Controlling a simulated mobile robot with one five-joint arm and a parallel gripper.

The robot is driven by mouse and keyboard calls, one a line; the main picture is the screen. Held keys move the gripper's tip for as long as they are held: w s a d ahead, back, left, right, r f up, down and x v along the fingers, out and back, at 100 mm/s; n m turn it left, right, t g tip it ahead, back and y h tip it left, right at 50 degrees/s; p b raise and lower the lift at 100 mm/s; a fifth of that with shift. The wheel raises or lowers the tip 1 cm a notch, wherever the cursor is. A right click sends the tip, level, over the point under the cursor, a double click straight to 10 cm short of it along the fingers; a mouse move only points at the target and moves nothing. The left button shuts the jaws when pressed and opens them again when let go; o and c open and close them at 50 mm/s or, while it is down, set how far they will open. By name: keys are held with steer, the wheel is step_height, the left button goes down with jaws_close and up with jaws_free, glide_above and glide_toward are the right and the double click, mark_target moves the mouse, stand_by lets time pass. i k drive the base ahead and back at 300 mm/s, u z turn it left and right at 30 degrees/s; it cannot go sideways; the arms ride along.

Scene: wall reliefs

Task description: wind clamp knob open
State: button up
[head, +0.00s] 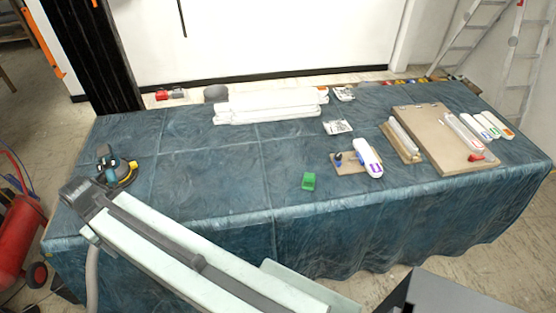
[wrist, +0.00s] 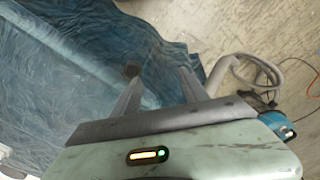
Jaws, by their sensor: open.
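No part is clearly recognisable as the clamp knob. A small wooden board (head: 348,169) on the table bears a small dark blue part (head: 338,158), perhaps a knob, too small to tell. A white piece with purple marks (head: 368,158) lies at its right side. A small red part (head: 476,157) sits at the front of a larger board (head: 440,150). My gripper (wrist: 158,72) is open and empty in the wrist view, its fingers pointing over blue cloth and floor. In the head view my arm reaches to the left table end, far from these boards; its fingers cannot be made out there.
The blue-clothed table (head: 220,180) has a clear left middle. White slabs (head: 268,105) lie at the back. A teal and yellow tool (head: 122,172) stands at the left end. A red tank (head: 20,240) is on the floor.

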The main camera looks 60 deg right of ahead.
mark_target(338, 155)
steer(key=z, duration=0.7)
steer(key=k, duration=1.25)
steer(key=z, duration=1.5)
steer(key=i, duration=0.75)
steer(key=z, duration=0.1)
steer(key=k, duration=0.8)
steer(key=u, duration=0.2)
steer(key=i, duration=0.8)
steer(key=z, duration=0.1)
